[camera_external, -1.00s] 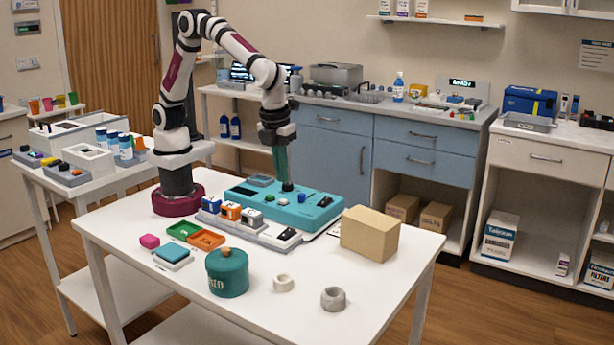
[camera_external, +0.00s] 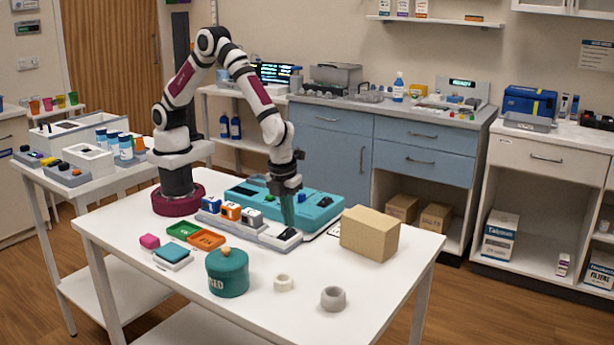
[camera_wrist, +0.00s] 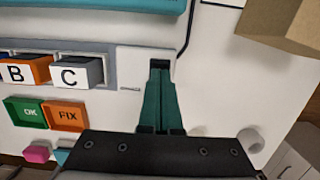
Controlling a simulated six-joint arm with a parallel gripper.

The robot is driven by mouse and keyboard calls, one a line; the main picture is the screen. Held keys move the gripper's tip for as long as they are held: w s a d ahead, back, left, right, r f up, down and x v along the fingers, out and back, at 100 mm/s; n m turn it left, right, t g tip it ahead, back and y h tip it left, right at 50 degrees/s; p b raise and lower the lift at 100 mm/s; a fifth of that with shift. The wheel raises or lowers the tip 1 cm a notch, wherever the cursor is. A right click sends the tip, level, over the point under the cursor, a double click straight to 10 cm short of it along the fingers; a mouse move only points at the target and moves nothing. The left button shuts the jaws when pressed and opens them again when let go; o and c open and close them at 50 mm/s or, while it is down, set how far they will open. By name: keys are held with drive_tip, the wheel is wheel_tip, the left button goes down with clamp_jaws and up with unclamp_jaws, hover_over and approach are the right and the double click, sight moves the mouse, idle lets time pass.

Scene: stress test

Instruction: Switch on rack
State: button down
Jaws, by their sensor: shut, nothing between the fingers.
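A grey rack (camera_external: 266,236) lies on the white table in front of the teal console, and lettered blocks sit in it. Its pale right end shows in the wrist view (camera_wrist: 130,62), with a dark switch (camera_wrist: 160,64) in it, partly hidden by my fingers. The switch also shows in the external view (camera_external: 289,237). My gripper (camera_external: 288,226) is shut and empty, pointing down at this switch. In the wrist view its teal fingertips (camera_wrist: 159,80) overlap the switch's near part. I cannot tell whether they touch it, or which way the switch is tilted.
The teal console (camera_external: 318,214) stands just behind the rack. A tan box (camera_external: 369,233) is to the right. A teal pot (camera_external: 227,272), green tray (camera_external: 183,231), orange tray (camera_external: 207,241) and two rings are in front. The table's front right is mostly clear.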

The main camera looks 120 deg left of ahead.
drive_tip(key=shift+a+f, duration=0.1)
drive_tip(key=shift+f, duration=0.35)
drive_tip(key=shift+f, duration=0.2)
drive_tip(key=shift+d+r, duration=0.2)
drive_tip(key=shift+d, duration=0.55)
